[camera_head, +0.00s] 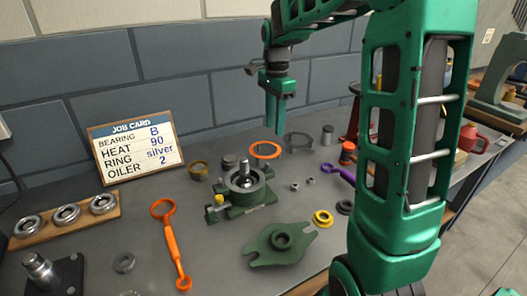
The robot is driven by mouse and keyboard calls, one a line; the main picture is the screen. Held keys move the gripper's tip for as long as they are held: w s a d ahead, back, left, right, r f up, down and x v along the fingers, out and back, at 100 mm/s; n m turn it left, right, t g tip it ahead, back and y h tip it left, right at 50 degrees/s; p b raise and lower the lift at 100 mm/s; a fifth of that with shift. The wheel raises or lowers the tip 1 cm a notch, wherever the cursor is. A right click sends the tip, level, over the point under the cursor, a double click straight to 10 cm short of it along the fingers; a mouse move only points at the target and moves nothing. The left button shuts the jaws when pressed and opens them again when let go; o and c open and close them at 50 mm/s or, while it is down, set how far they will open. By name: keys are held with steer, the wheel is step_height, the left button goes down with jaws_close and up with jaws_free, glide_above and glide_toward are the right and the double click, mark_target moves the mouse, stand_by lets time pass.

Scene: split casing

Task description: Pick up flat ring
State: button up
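Several rings lie on the grey bench, and the view does not settle which one is meant by the flat ring. My gripper (277,128) points down above the back of the bench, near the orange ring and the lugged grey ring. Its green fingers look close together with nothing visible between them. Whether they are fully shut is unclear.
A green bearing housing (244,207) with an upright shaft stands mid-bench. A green flanged cover (262,252), an orange wrench-like tool (172,246) and a wooden bearing rack (38,240) lie around it. The job card (136,151) reads bearing B, heat 90, ring silver, oiler 2.

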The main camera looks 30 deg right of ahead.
glide_above(273, 156)
steer(key=f, duration=0.5)
steer(key=shift+s+a, duration=0.1)
steer(key=shift+s, duration=0.2)
steer(key=f, duration=0.4)
steer(key=shift+w+d, duration=0.2)
steer(key=shift+w, duration=0.15)
steer(key=shift+f, duration=0.6)
steer(key=shift+f, duration=0.25)
steer(key=shift+c, duration=0.4)
jaws_close()
